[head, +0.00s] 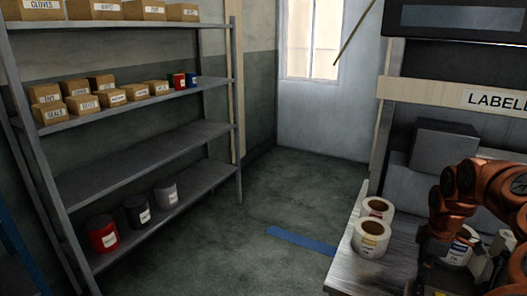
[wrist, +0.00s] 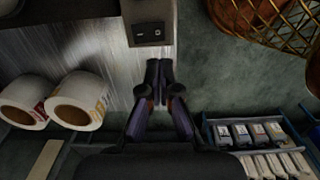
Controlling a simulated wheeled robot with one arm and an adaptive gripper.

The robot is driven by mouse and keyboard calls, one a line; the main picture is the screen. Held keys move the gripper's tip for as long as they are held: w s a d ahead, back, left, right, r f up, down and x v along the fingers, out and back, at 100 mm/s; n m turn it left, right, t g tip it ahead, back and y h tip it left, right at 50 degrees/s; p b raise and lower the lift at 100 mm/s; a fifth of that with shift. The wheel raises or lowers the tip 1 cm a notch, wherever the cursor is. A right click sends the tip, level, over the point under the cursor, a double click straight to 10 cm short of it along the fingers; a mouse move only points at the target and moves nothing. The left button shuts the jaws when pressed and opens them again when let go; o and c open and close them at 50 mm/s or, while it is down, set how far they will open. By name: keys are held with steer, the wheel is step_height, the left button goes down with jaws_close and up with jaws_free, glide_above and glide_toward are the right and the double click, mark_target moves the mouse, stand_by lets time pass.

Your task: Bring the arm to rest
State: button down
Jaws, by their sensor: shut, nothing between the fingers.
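My gripper (wrist: 159,68) shows in the wrist view with its two dark fingers together and nothing between them. It is above the edge of a metal worktop (wrist: 105,40), with grey floor to its right. My orange arm (head: 478,190) is folded at the right edge of the head view, over the label bench. The gripper cannot be made out clearly there.
Label rolls (head: 370,240) stand on the bench (head: 365,277). In the wrist view, a switch box (wrist: 148,22) is ahead, a wire basket (wrist: 270,22) upper right and a blue rack (wrist: 208,137) lower right. Shelves (head: 135,160) stand left; the floor between is open.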

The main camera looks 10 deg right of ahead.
steer(key=s+a+r+m, duration=0.15)
steer(key=a+r, duration=0.25)
steer(key=a, duration=0.6)
steer(key=s+a+r, duration=0.3)
steer(key=a+r, duration=0.1)
steer(key=a, duration=0.7)
steer(key=s+a+f+m+g, duration=0.1)
steer(key=s+a+m, duration=0.3)
steer(key=s, duration=0.5)
steer(key=s+a+f+m, duration=0.2)
steer(key=s+a+m, duration=0.3)
steer(key=s, duration=0.5)
steer(key=shift+s+a+g, duration=0.3)
steer(key=shift+a+g, duration=0.1)
steer(key=shift+a, duration=0.5)
steer(key=shift+f, duration=0.1)
